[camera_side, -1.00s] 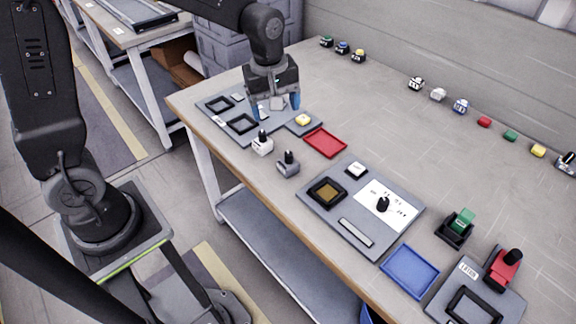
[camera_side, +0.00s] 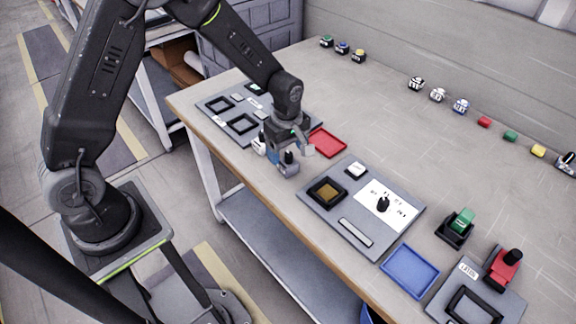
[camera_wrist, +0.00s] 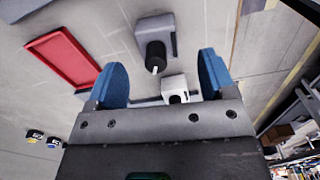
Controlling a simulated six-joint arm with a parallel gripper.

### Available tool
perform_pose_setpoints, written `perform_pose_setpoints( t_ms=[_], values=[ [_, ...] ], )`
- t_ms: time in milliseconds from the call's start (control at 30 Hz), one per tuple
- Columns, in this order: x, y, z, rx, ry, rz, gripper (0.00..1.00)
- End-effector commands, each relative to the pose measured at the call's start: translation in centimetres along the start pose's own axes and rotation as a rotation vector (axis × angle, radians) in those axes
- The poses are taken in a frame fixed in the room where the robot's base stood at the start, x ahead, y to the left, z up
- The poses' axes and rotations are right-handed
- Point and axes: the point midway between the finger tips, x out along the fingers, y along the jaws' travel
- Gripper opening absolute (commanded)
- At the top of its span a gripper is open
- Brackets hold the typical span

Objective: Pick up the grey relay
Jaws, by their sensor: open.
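The grey relay (camera_side: 288,168), a grey block with a black knob on top, stands on the table in the side view. It also shows in the wrist view (camera_wrist: 156,38), beyond the fingertips and between their lines. A similar white block with a black knob (camera_side: 259,145) stands just left of it; the wrist view shows it nearer the fingers (camera_wrist: 176,86). My gripper (camera_side: 289,155) hangs over this pair, pointing down. In the wrist view my gripper (camera_wrist: 162,80) has its blue fingers apart with nothing clasped. In the side view it partly hides both blocks.
A red tray (camera_side: 328,142) lies right of my gripper. A grey board with black frames (camera_side: 225,112) lies behind left. A panel with a knob and white plate (camera_side: 330,215) and a blue tray (camera_side: 409,271) are in front. The table centre right is clear.

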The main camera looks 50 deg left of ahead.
Motion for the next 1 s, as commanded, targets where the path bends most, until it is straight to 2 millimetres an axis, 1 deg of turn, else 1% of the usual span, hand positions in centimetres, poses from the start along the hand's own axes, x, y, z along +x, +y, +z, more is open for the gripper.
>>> perform_pose_setpoints(
  t_ms=[200, 300, 400, 633, 1000],
  values=[
    [3.1, 0.1, 0.2, 0.0, 0.0, -0.004, 0.77],
    [4.3, 0.2, 0.2, 0.0, 0.0, -0.003, 0.77],
    [4.9, 0.2, 0.2, 0.0, 0.0, -0.001, 0.77],
    [4.9, 0.2, 0.2, 0.0, 0.0, 0.0, 0.77],
    [4.9, 0.2, 0.2, 0.0, 0.0, -0.001, 0.41]
  ],
)
